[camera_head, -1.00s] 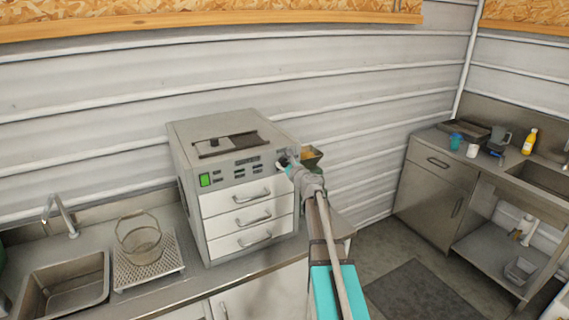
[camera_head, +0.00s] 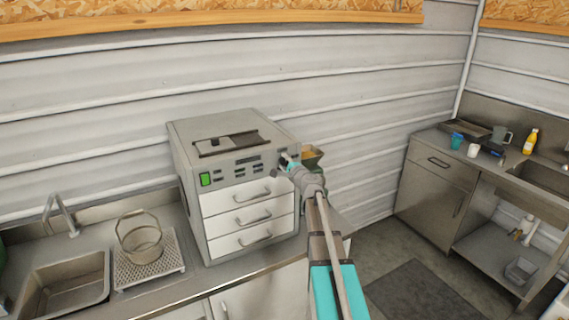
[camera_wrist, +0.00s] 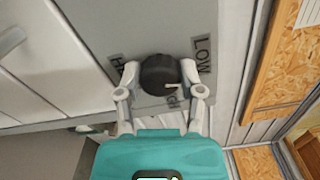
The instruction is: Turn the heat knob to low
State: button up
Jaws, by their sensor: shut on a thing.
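The heat knob (camera_wrist: 158,76) is round and black, on the grey front panel of the drawer unit (camera_head: 230,150). A short white mark on the knob points toward the lower right in the wrist view. The LOW label (camera_wrist: 203,55) is at the knob's right. A label that seems to start with HI (camera_wrist: 117,66) is at its left, and a third, partly hidden label is below. My gripper (camera_wrist: 160,73) has one finger on each side of the knob and is shut on it.
A sink (camera_head: 66,284) and a wire basket (camera_head: 140,238) on a perforated tray (camera_head: 128,276) are left of the unit. A corrugated wall (camera_head: 330,90) is behind. A side counter (camera_head: 425,143) with cups and a yellow bottle (camera_head: 530,141) is at right.

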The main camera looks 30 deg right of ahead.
jog(key=shift+n, duration=1.3)
jog(key=o, duration=1.2)
jog(key=shift+f, duration=0.1)
jog(key=shift+s, duration=0.1)
jog(key=s, duration=1.2)
jog(key=shift+d, duration=0.15)
jog(key=shift+w, duration=0.1)
